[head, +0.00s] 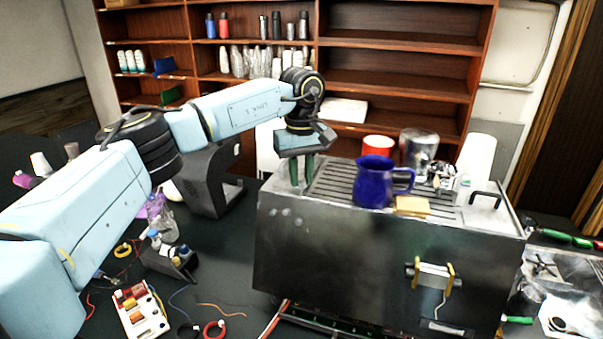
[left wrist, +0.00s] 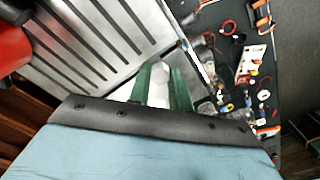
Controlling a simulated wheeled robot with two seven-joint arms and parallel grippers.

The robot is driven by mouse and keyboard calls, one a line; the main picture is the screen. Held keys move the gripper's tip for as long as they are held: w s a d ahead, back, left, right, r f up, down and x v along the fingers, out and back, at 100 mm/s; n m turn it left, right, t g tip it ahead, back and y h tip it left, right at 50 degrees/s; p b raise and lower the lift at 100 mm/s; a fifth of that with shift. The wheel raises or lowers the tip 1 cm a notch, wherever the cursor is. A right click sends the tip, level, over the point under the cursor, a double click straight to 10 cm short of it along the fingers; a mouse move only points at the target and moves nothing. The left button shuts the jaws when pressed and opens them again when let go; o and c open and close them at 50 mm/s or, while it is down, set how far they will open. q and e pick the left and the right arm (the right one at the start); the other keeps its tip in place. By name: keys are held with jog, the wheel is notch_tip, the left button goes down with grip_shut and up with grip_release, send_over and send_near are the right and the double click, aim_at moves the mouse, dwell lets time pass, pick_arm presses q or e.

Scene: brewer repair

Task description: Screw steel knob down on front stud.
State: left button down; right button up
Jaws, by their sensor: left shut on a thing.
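The brewer is a steel box (head: 330,255) with a slatted top on the dark table. In the left wrist view the fingers (left wrist: 163,82) show beside the slatted top (left wrist: 95,50), close to the edge. The gripper is shut on the steel knob, which is mostly hidden between the fingers. The front stud cannot be made out under them. My right gripper is not in view.
A blue pitcher (head: 372,182), a red cup (head: 378,148), a tan block (head: 412,206) and a white cup stack (head: 477,158) stand on the brewer. A dark grey machine (head: 207,182) stands left of it. Small parts and wires lie on the table at the left.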

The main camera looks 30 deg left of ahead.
pick_arm(q)
jog(key=shift+r+m, duration=0.2)
jog(key=shift+m, duration=0.2)
jog(key=c, duration=0.8)
grip_release()
jog(key=shift+f, duration=0.1)
jog(key=shift+r, duration=3.5)
jog(key=shift+s, duration=0.1)
